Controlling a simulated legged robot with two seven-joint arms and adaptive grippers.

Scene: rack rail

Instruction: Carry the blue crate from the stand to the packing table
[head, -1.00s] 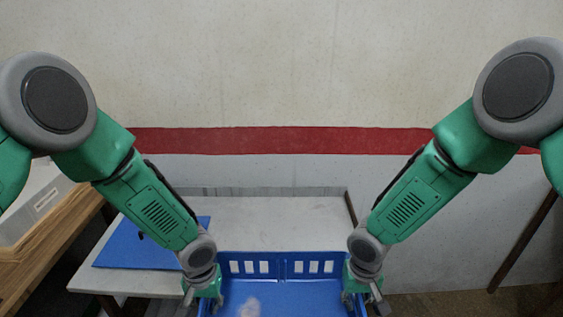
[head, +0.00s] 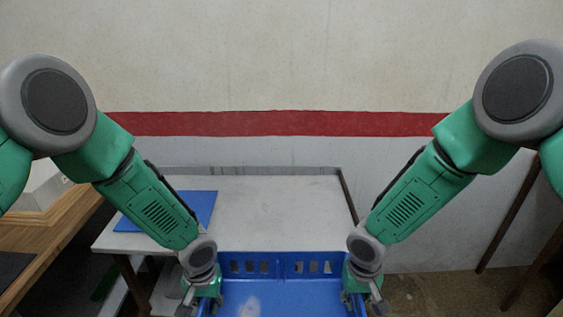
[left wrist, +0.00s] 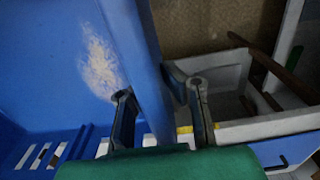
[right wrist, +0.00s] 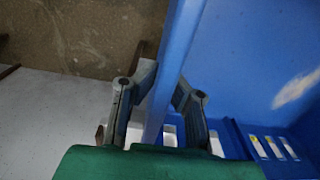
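The blue crate (head: 300,291) is at the bottom centre of the head view, its near part cut off. A pale smudge marks its floor. My left gripper (head: 210,292) is at its left wall; in the left wrist view the fingers (left wrist: 158,92) straddle that wall (left wrist: 142,60). My right gripper (head: 356,292) is at its right wall; in the right wrist view the fingers (right wrist: 158,92) straddle that wall (right wrist: 180,50). Both grippers are closed on the walls. A grey-topped table (head: 280,205) is beyond the crate; I cannot tell whether it is the stand or the packing table.
A blue sheet (head: 205,205) lies on the table's left part. A wooden bench (head: 45,240) with a pale box (head: 35,190) stands at the left. A white bin (left wrist: 235,85) shows low in the left wrist view. Dark posts (head: 508,215) lean at the right, with bare floor (head: 430,295) before them.

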